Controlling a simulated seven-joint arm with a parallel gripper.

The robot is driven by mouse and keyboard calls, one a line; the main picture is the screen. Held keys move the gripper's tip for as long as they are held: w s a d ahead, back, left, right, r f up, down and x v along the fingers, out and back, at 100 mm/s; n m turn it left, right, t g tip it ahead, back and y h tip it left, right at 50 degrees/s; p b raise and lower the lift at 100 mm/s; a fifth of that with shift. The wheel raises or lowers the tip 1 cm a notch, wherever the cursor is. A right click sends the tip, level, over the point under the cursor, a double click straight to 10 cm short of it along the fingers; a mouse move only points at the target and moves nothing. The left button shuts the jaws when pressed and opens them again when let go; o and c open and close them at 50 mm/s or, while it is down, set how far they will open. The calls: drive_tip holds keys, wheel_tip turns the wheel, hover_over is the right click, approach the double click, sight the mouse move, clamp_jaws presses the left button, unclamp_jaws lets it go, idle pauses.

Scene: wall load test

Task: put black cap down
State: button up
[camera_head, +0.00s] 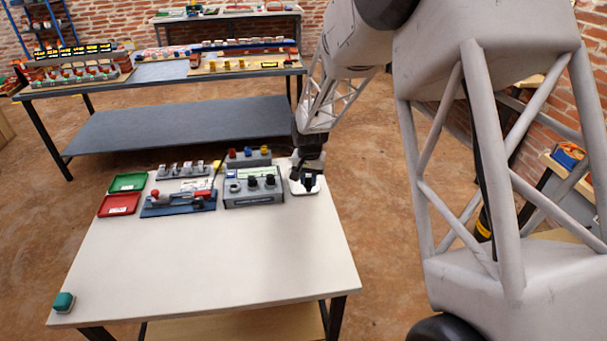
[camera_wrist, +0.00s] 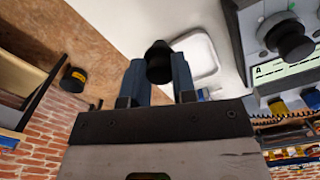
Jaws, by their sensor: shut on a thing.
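My gripper (camera_wrist: 159,78) is shut on the black cap (camera_wrist: 158,60), which shows between the two fingertips in the wrist view. In the head view my gripper (camera_head: 308,181) points down over a small white tray (camera_head: 294,188) at the right far corner of the table. The white tray (camera_wrist: 207,62) also shows in the wrist view, just beyond the cap. The cap appears above or beside the tray's edge; I cannot tell whether it touches anything. In the head view the cap is hard to separate from the dark fingers.
A grey box with black knobs (camera_head: 253,187) stands just left of the tray. A blue fixture (camera_head: 178,203), a green tray (camera_head: 127,182) and a red tray (camera_head: 119,204) lie further left. A green button block (camera_head: 64,301) sits at the near left corner. The table's front (camera_head: 220,258) is clear.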

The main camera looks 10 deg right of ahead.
drive_tip(key=w, duration=0.8)
drive_tip(key=shift+a+f, duration=0.15)
drive_tip(key=shift+f, duration=0.25)
drive_tip(key=shift+f, duration=1.7)
drive_tip(key=shift+f, duration=0.15)
drive_tip(key=o, duration=0.9)
wheel_tip(320, 180, up, 12)
drive_tip(key=shift+r, duration=0.15)
